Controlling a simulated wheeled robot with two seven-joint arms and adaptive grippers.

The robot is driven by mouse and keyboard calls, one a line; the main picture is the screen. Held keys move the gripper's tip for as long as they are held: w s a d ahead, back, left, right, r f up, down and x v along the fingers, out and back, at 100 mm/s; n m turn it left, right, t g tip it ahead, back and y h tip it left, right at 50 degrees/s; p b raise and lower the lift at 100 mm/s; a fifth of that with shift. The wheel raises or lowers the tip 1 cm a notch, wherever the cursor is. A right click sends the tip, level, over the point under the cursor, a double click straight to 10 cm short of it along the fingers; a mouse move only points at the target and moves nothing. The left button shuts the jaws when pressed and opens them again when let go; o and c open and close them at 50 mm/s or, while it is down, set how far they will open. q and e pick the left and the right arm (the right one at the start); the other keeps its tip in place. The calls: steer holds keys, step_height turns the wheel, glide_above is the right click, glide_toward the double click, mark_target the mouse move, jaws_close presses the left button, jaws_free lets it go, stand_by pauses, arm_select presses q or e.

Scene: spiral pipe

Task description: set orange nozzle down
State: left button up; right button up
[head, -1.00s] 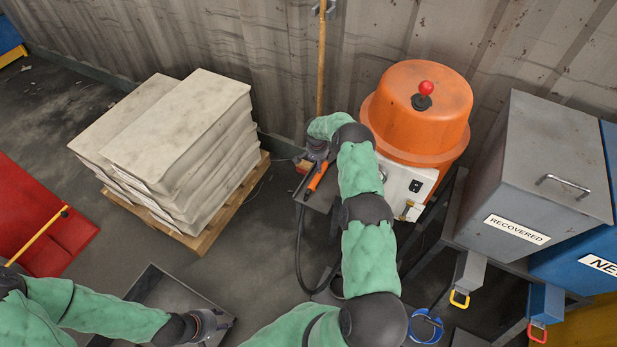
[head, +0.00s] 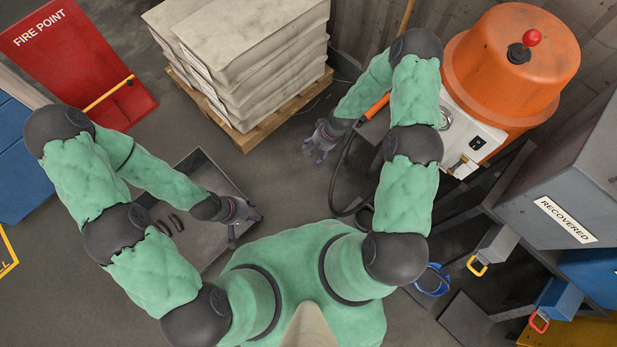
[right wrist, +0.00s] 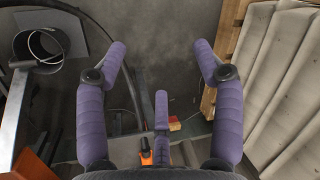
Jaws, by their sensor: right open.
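The orange nozzle (head: 377,105) shows by the dark shelf on the left side of the orange machine, partly covered by my right arm. A black hose hangs near it. My right gripper (head: 322,147) is open and empty, apart from the nozzle, to its lower left over the floor. In the right wrist view the open fingers (right wrist: 160,62) have nothing between their tips. An orange piece, seemingly the nozzle (right wrist: 146,155), shows low in that view, near the palm. My left gripper (head: 246,212) is by the right edge of a grey tray; its finger state is unclear.
The orange machine (head: 512,75) with a red knob stands right of my right arm. Stacked grey sacks (head: 245,50) on a wooden pallet (head: 262,127) lie behind. A grey tray (head: 195,165) is under my left arm. The grey recovered bin (head: 560,190) is at right.

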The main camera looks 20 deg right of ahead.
steer(key=s+a+r+n, duration=0.1)
steer(key=s+a, duration=0.3)
steer(key=s, duration=0.5)
steer(key=s+a+r+n, duration=0.2)
steer(key=s+a+r, duration=0.2)
steer(key=s, duration=0.5)
steer(key=shift+a+r+g+y, duration=0.25)
steer(key=shift+a+g+y, duration=0.05)
steer(key=shift+a+g, duration=0.1)
steer(key=shift+s, duration=0.1)
